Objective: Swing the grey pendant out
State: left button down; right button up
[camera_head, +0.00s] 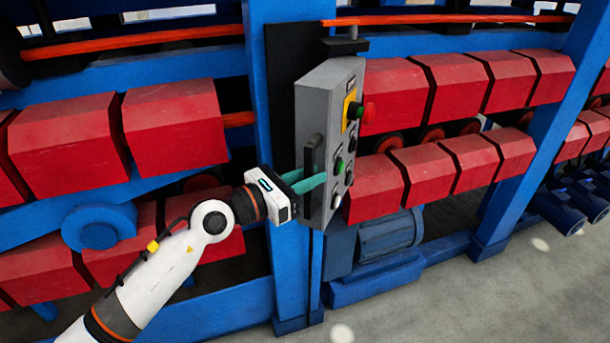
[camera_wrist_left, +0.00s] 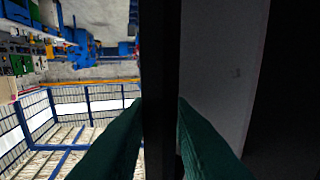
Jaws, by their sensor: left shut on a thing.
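The grey pendant (camera_head: 318,92) hangs beside a blue post, under a dark bracket at its top. Its face with buttons is turned to the right, and a black handle (camera_head: 309,160) runs upright on its near side. My left gripper (camera_head: 308,182) comes in from the left, its green fingers at the handle. In the left wrist view the dark handle bar (camera_wrist_left: 161,70) stands upright between the two green fingers (camera_wrist_left: 162,140), which are shut on it. The grey side of the pendant (camera_wrist_left: 222,70) shows to the right of the bar. My right gripper is not in view.
The blue post (camera_head: 268,60) stands directly behind the pendant. Red blocks (camera_head: 455,80) line the blue machine on both sides. A blue motor (camera_head: 390,235) sits low behind the pendant. Grey floor (camera_head: 450,300) is open at the front right.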

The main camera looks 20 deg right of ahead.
pick_arm(q)
jog(key=shift+s+d, duration=0.15)
jog(key=c, duration=1.6)
grip_release()
jog(key=shift+o, duration=1)
jog(key=shift+d, duration=0.2)
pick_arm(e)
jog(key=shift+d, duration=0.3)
pick_arm(q)
jog(key=shift+a, duration=0.1)
